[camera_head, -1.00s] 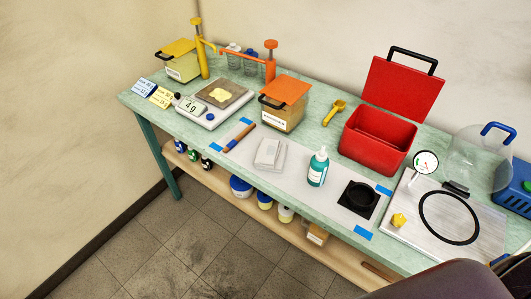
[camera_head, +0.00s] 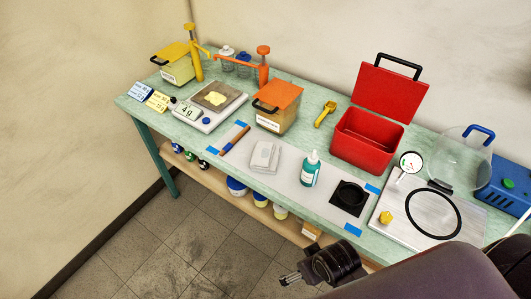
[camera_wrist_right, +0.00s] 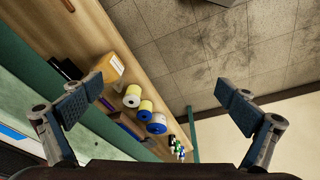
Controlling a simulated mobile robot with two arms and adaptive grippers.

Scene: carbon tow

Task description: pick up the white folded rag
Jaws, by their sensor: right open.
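The white folded rag (camera_head: 264,157) lies flat on the pale mat (camera_head: 225,158) near the middle of the bench. My right gripper (camera_head: 292,279) is low in front of the bench in the head view, apart from the rag. In the right wrist view it (camera_wrist_right: 160,100) is open with nothing between its fingers. The rag cannot be made out in that view. My left gripper is out of view.
A teal bottle (camera_head: 311,168) and a black dish (camera_head: 349,195) stand right of the rag. A brown-handled tool (camera_head: 236,138) lies left of it. Behind are an orange-lidded box (camera_head: 278,110) and a red open case (camera_head: 367,135). A shelf with tubs (camera_head: 237,186) runs below.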

